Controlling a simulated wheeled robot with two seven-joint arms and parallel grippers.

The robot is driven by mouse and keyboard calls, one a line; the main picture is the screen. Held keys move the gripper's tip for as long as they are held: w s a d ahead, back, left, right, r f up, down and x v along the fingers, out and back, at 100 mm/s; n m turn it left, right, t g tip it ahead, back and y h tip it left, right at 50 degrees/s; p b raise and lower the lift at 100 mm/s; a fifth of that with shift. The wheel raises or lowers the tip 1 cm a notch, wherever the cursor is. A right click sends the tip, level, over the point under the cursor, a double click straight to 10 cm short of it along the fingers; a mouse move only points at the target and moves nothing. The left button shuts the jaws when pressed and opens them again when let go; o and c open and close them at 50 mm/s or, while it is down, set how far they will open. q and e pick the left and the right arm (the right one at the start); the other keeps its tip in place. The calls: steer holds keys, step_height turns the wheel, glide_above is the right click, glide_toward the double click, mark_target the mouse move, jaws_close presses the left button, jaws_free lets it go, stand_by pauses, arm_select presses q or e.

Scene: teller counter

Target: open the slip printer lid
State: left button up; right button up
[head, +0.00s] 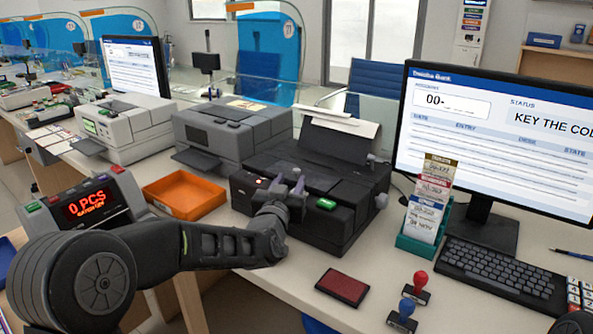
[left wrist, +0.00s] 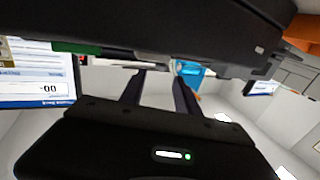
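The slip printer (head: 345,205) is the black machine in the middle of the counter, with white paper standing at its back and a green button (head: 326,204) on its front. Its lid looks shut, though my gripper covers part of the front. My left gripper (head: 285,187) is at the printer's front left, fingers pointing up and toward it. In the left wrist view the two fingers (left wrist: 159,90) stand apart with nothing held between them; the printer's dark body (left wrist: 150,28) fills the top. I cannot tell if a fingertip touches the lid.
An orange tray (head: 185,197) and a banknote counter (head: 90,205) lie left of the printer. A grey printer (head: 232,130) stands behind. On the right are a slip rack (head: 425,205), red ink pad (head: 342,287), two stamps (head: 410,300), keyboard (head: 500,272) and monitor (head: 490,140).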

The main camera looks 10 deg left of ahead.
mark_target(296, 171)
arm_select(q)
steer(key=w, duration=0.7)
steer(key=shift+w+p, duration=0.1)
steer(key=shift+p, duration=0.2)
jaws_close()
stand_by(1.1)
